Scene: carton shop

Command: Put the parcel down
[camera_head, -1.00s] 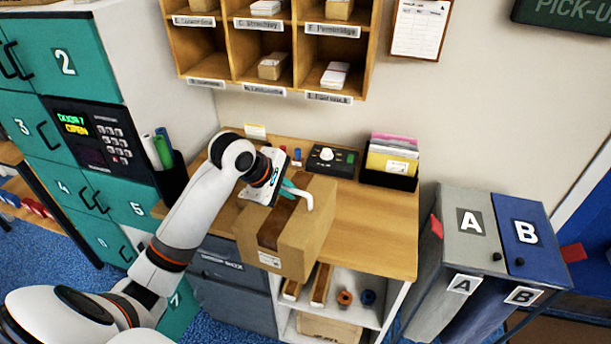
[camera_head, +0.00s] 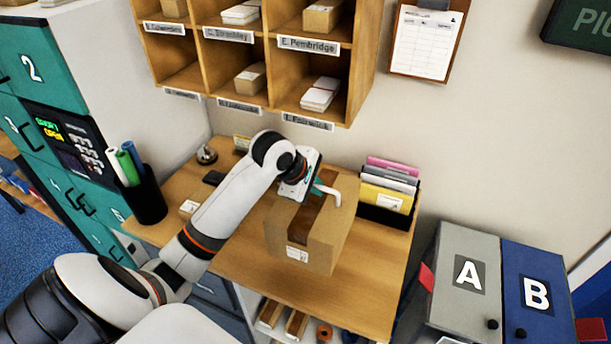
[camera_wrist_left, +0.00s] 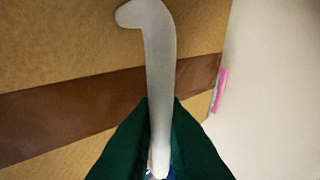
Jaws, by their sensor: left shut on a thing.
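The parcel (camera_head: 328,240) is a brown cardboard box with a darker tape band and a small white label on its front. It is at the right part of the wooden counter (camera_head: 240,272) in the head view. My left gripper (camera_head: 318,192) is shut on the white handle on top of the parcel. In the left wrist view, the green fingers (camera_wrist_left: 160,150) close on the white handle, with the parcel's top (camera_wrist_left: 70,55) behind it. I cannot tell whether the parcel's underside touches the counter. My right gripper is not in view.
A file holder (camera_head: 388,195) with coloured folders stands close behind the parcel. A black cup of rolls (camera_head: 147,200) stands at the counter's left end. Pigeonholes (camera_head: 270,60) hang above. Bins A (camera_head: 462,270) and B (camera_head: 535,285) stand right. The front middle counter is bare.

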